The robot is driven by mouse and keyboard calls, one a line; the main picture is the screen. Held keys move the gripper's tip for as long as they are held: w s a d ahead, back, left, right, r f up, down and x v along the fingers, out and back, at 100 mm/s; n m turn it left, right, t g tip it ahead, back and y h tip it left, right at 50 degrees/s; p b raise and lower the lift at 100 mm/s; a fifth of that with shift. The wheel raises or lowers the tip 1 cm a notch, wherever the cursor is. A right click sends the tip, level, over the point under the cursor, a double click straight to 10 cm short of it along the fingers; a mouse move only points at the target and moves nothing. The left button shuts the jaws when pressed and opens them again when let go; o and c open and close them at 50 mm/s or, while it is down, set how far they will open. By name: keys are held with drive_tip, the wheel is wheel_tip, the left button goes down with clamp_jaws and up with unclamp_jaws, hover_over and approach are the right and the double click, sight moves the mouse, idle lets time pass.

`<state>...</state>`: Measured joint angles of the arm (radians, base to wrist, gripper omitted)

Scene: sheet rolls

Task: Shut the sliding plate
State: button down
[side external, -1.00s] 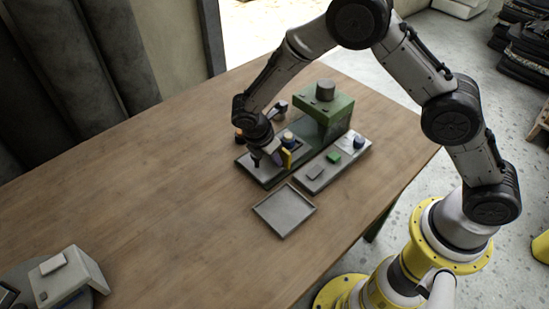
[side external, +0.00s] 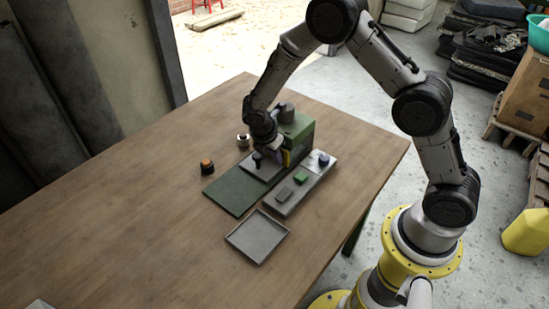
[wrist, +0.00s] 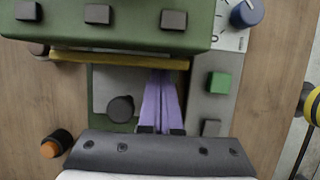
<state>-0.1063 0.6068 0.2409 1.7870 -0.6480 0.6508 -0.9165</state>
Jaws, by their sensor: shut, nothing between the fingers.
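The sliding plate (side external: 254,172) is a flat grey plate with an upright black knob (side external: 257,160). It lies on a green bed (side external: 236,193), its inner end close against or under the green housing (side external: 300,132). In the wrist view the plate (wrist: 103,92) reaches the yellow bar (wrist: 115,58) on the housing's front, and its knob (wrist: 121,109) stands left of my fingers. My gripper (wrist: 160,80) has purple fingers, closed together and empty, low over the plate beside the knob. Contact cannot be told. My wrist partly hides the plate in the side view.
A side panel (side external: 284,201) carries a green button (side external: 300,178) and a blue knob (side external: 323,160). A shallow grey tray (side external: 257,237) lies in front. A black-and-orange button (side external: 207,167) and a small metal-topped item (side external: 243,140) stand behind the bed. The left table area is free.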

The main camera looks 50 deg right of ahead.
drive_tip(key=shift+d, duration=0.25)
drive_tip(key=a, duration=0.5)
drive_tip(key=shift+r, duration=0.1)
wheel_tip(320, 180, up, 20)
drive_tip(key=s+f+m+t, duration=0.1)
drive_tip(key=m+t, duration=0.1)
drive_tip(key=s+d+r+m+t+y, duration=0.1)
drive_tip(key=s+d+r+m+y, duration=0.15)
drive_tip(key=s+r, duration=0.5)
drive_tip(key=s+r+m+t, duration=0.1)
drive_tip(key=s+r+m, duration=0.15)
drive_tip(key=s, duration=0.25)
drive_tip(key=s+r+m+t, duration=0.1)
drive_tip(key=s+m, duration=0.3)
drive_tip(key=s, duration=0.2)
drive_tip(key=s+a+f+m+y, duration=0.1)
drive_tip(key=s+f+m+y, duration=0.1)
drive_tip(key=s+m, duration=0.4)
drive_tip(key=shift+s+a+f+m+t, duration=0.3)
drive_tip(key=shift+s+f+m, duration=0.15)
drive_tip(key=shift+f, duration=0.45)
